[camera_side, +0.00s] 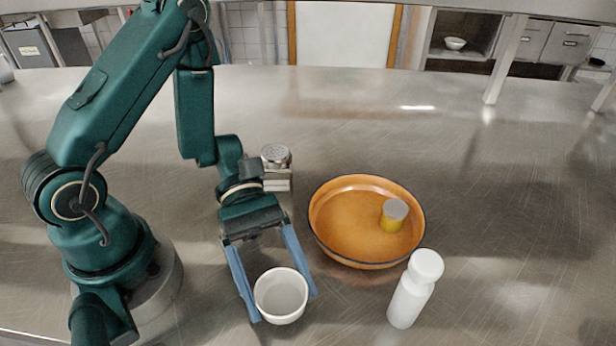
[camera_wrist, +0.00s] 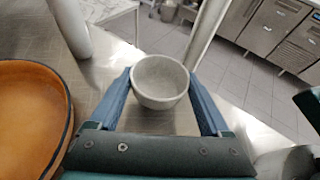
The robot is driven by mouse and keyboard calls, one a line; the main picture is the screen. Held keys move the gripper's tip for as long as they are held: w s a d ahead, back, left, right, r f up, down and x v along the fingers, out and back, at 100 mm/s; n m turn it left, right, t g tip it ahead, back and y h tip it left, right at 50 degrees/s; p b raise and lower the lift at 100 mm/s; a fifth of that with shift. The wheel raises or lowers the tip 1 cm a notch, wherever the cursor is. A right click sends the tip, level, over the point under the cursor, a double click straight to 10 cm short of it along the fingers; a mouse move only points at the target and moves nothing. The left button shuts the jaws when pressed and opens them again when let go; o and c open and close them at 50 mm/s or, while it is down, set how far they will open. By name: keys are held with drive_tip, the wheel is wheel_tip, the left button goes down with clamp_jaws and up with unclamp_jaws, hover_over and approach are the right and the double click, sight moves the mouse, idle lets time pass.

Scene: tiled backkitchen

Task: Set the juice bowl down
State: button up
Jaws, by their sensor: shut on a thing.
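A small white bowl (camera_side: 281,297), which I take to be the juice bowl, is between the two blue fingers of my gripper (camera_side: 284,307) near the front of the steel counter. The gripper is shut on it, one finger on each side. It also shows in the wrist view (camera_wrist: 160,84), upright, with its pale inside looking empty. I cannot tell whether its base touches the counter.
A wide orange dish (camera_side: 345,225) stands right of my gripper, with a small yellow cylinder with a grey top (camera_side: 394,215) in it. A white bottle (camera_side: 414,289) stands in front of the dish. The steel counter (camera_side: 500,220) is clear on the far right.

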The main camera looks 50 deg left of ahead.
drive_tip(key=shift+f, duration=1.3)
drive_tip(key=shift+f, duration=0.15)
drive_tip(key=o, duration=1.3)
